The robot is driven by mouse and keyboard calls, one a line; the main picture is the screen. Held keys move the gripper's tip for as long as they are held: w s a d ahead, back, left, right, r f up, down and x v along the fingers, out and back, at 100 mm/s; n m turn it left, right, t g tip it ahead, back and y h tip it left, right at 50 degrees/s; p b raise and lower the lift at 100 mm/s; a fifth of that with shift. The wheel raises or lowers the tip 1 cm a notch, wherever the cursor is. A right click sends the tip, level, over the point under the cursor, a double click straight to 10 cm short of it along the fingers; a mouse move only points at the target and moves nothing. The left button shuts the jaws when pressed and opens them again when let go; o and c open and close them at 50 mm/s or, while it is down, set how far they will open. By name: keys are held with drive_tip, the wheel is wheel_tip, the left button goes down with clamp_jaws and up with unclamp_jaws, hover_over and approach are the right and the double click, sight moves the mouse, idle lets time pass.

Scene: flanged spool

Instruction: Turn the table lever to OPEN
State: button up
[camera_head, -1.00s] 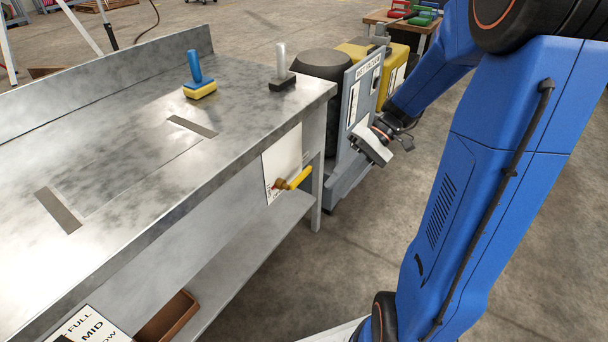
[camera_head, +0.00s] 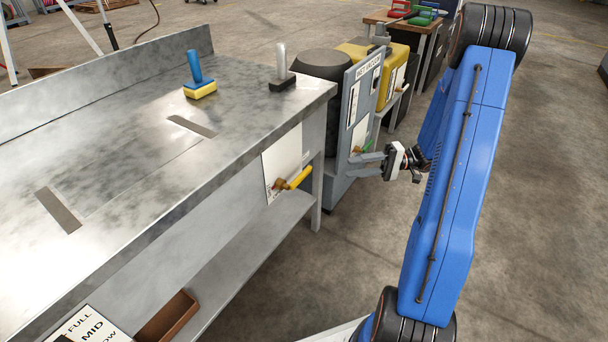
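The table lever (camera_head: 299,178) has a yellow handle on a brass-coloured fitting at the metal table's front side, near its right end. The handle points to the right and slightly up. A white label plate (camera_head: 283,158) sits behind it; its lettering is too small to read. My gripper (camera_head: 356,166) is to the right of the lever, apart from it. Its two grey fingers point left and are spread, with nothing seen between them. They show in front of the grey cabinet.
The metal table (camera_head: 120,190) fills the left, with a blue-handled brush (camera_head: 200,82) and a grey-handled tool (camera_head: 282,72) on top. The grey cabinet (camera_head: 350,120) stands behind my gripper, with a green part near the fingers. A brown bin (camera_head: 168,317) is below. Floor right of the table is clear.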

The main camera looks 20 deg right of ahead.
sight(308, 173)
drive_tip(key=a, duration=0.5)
drive_tip(key=w+a, duration=0.1)
drive_tip(key=a, duration=0.5)
drive_tip(key=w+a, duration=0.1)
drive_tip(key=a, duration=0.5)
drive_tip(key=shift+w, duration=0.1)
drive_tip(key=shift+c, duration=0.2)
clamp_jaws()
